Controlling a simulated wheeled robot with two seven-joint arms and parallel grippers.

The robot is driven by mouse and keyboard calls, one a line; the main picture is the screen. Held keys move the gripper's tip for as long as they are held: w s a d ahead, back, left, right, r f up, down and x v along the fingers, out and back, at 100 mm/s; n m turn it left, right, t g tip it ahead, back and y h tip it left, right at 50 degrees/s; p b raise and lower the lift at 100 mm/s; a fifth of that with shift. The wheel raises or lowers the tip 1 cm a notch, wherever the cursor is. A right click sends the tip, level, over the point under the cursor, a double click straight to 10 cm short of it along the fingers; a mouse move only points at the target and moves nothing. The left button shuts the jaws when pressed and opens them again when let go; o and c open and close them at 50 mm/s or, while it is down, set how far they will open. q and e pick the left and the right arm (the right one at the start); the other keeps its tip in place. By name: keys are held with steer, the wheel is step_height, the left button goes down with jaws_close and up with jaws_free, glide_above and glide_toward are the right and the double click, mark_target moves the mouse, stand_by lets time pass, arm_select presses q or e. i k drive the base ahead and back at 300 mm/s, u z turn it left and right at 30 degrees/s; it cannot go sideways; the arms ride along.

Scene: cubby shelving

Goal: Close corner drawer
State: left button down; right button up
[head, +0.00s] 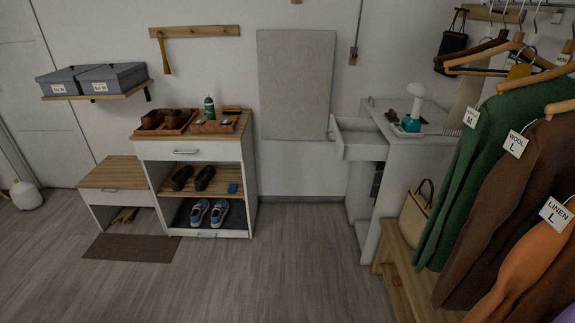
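A white drawer (360,139) stands pulled out to the left from the white corner cabinet (412,152) at the right of the head view. The drawer's front panel (337,138) is clear of the cabinet body, and its inside is partly visible from above. Another drawer (188,151), in the shoe cabinet at the left, looks shut. Neither of my grippers shows in the head view.
Hanging garments (480,170) and a wooden bench (408,270) with a handbag (415,218) fill the right side. A shoe cabinet (253,170), a low bench (115,172) and a dark mat (130,248) stand left. The middle floor (290,260) is clear.

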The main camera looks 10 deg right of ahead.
mark_target(352, 139)
steer(key=u, duration=0.15)
steer(key=k, duration=0.4)
steer(key=u, duration=0.35)
steer(key=i, duration=1.4)
steer(key=z, duration=1.15)
steer(key=i, duration=0.9)
steer(key=z, duration=1.25)
steer(key=i, duration=0.2)
steer(key=z, duration=0.25)
